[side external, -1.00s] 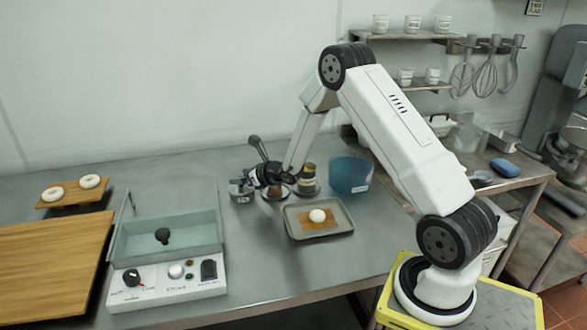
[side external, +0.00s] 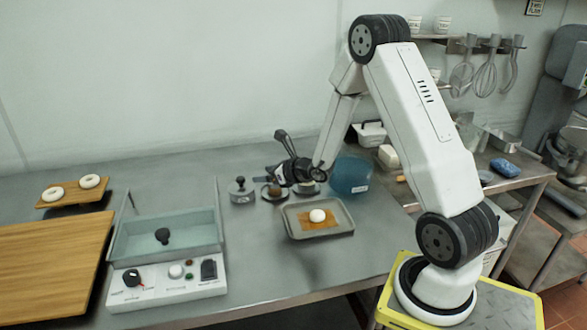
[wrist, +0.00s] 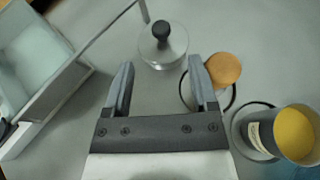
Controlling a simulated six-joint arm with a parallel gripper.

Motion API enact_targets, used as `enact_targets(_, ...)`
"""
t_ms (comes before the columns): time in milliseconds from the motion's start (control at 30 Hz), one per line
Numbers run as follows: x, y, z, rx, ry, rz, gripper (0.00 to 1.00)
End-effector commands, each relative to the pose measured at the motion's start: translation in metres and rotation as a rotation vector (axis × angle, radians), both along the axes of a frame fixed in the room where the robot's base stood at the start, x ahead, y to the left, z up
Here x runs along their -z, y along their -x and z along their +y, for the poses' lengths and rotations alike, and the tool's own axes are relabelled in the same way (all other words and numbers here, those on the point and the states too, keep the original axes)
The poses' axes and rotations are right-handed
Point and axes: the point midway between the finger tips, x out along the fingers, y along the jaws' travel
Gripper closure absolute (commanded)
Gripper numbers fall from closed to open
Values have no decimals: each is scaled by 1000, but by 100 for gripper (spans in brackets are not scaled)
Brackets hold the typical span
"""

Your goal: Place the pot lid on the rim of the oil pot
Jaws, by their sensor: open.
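The pot lid (side external: 240,181), with a dark round knob, sits level on top of a short grey metal pot (side external: 243,197), which looks like the oil pot, on the steel counter. In the wrist view the lid (wrist: 158,47) lies beyond the fingertips, with the pot wall (wrist: 166,64) under it. I cannot see any gap between lid and rim. My gripper (side external: 272,177) is to the right of the lid, apart from it. In the wrist view my gripper (wrist: 161,66) has its fingers wide apart with nothing between them.
A brown-topped container (wrist: 224,69) stands close by the right finger, and a yellow-filled jar (wrist: 296,134) stands further right.

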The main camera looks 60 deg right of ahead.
Motion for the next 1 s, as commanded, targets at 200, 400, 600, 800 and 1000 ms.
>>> enact_targets(200, 0, 0, 0, 0, 0, 0, 26)
enact_targets(400, 0, 0, 0, 0, 0, 0, 26)
enact_targets(600, -1, 0, 7, -34, 13, 8, 26)
enact_targets(800, -4, 3, 36, -175, 71, 42, 26)
enact_targets(1000, -6, 17, 86, -439, 194, 103, 26)
